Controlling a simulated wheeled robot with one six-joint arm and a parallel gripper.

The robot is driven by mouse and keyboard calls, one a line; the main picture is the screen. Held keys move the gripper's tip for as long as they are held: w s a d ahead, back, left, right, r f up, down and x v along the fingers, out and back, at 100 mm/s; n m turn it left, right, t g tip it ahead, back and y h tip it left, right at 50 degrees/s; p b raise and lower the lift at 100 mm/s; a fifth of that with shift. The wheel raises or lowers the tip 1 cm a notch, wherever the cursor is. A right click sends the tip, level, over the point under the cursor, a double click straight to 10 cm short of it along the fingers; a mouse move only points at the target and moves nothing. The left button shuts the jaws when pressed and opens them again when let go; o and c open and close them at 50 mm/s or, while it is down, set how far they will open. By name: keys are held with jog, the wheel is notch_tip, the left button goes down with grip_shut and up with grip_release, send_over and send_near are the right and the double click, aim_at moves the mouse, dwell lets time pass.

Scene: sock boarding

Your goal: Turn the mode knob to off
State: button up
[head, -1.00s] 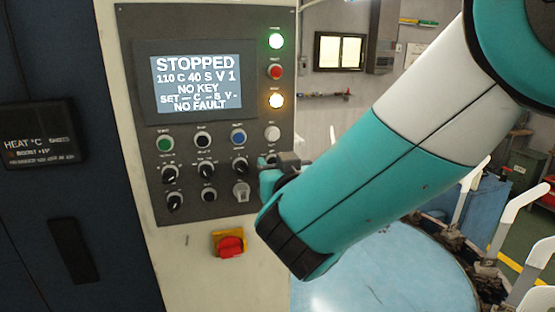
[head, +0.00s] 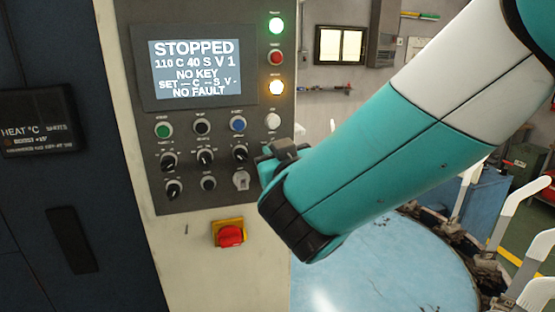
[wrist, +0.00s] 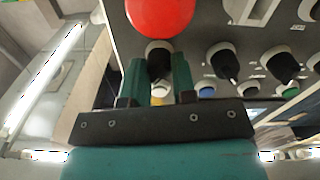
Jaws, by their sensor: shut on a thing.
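The control panel (head: 222,205) has rows of buttons and black knobs under its display. My gripper (head: 266,160) is at the panel's right edge, over the rightmost place in the upper knob row. In the wrist view my gripper's two teal fingers (wrist: 158,72) stand on either side of a black knob (wrist: 159,56), shut on it. The gripper hides this knob in the head view. Its label and pointer cannot be read, so I cannot confirm from markings that it is the mode knob. The display (head: 195,68) reads STOPPED, NO KEY, NO FAULT.
A large red button (wrist: 160,14) is close beside the held knob. Other knobs (wrist: 222,60) stand to its right in the wrist view. A red switch on a yellow plate (head: 230,235) is below the panel. A round blue table (head: 390,265) is at lower right.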

jog(key=n+b, duration=0.2)
jog(key=n, duration=0.4)
jog(key=shift+n, duration=0.3)
dwell(0.4)
jog(key=o, duration=0.9)
jog(key=shift+o, duration=0.2)
jog(key=shift+s, duration=0.15)
jog(key=b+v, duration=0.9)
jog(key=v, duration=0.8)
jog(key=shift+b, duration=0.4)
jog(key=shift+s, duration=0.1)
